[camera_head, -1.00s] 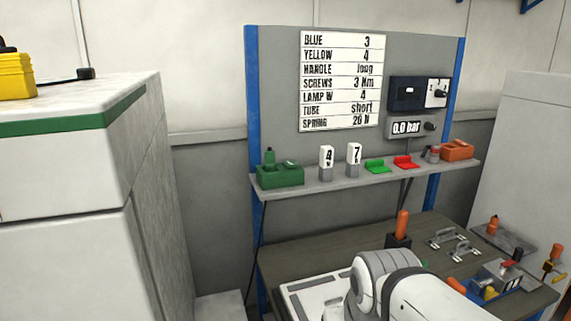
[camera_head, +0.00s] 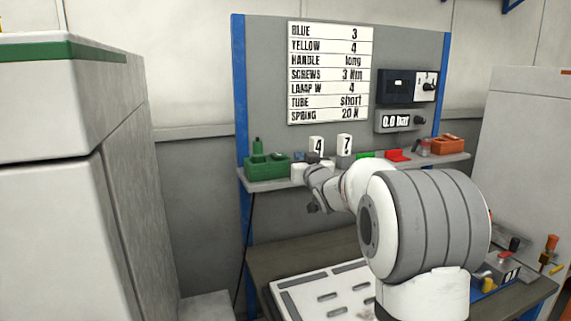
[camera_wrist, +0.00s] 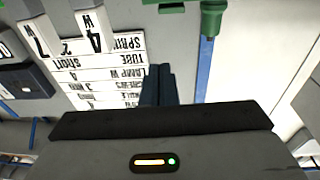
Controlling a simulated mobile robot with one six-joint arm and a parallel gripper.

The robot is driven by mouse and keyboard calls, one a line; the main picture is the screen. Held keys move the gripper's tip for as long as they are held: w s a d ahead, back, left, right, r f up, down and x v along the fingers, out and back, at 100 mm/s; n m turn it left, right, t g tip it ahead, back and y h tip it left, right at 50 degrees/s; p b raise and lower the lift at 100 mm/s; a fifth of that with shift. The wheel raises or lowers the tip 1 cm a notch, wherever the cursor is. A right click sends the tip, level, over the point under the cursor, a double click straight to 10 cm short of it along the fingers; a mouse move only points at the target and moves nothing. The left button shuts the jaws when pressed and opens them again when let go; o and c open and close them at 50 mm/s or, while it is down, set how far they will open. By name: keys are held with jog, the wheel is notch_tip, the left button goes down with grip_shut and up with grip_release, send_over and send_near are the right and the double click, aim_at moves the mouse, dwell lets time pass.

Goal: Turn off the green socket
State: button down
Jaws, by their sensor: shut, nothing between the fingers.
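The green socket box (camera_head: 268,172) sits at the left end of the shelf, with an upright green part on top at its left. Its switch is too small to make out. In the wrist view, which is upside down, a green part of it (camera_wrist: 213,18) shows at the top edge, right of centre; the rest is cut off. My gripper (camera_wrist: 159,72) is shut and empty, its dark fingers together and pointing toward the panel. In the head view my wrist is at the shelf, just right of the green box and apart from it.
The cards 4 (camera_head: 316,146) and 7 (camera_head: 344,145) stand right of the green box. Farther right are a red piece (camera_head: 397,155) and an orange box (camera_head: 447,145). A blue post (camera_head: 240,100) rises behind the shelf's left end. A tall cabinet (camera_head: 70,180) fills the left.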

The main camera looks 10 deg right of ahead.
jog(key=shift+w+a+r+n+t+y, duration=0.1)
jog(key=shift+w+a+n+t+y, duration=0.1)
jog(key=shift+w+n+t+y, duration=0.4)
jog(key=shift+w+m, duration=0.1)
jog(key=shift+m, duration=0.2)
notch_tip(320, 180, up, 2)
jog(key=p, duration=0.3)
send_over(278, 156)
jog(key=s+d, duration=0.1)
jog(key=d, duration=0.2)
jog(key=shift+s+a+f+p, duration=0.1)
jog(key=shift+s+f+p, duration=0.1)
jog(key=shift+f, duration=0.85)
jog(key=shift+s+f+p, duration=0.1)
jog(key=shift+f+p, duration=0.05)
jog(key=shift+f, duration=0.85)
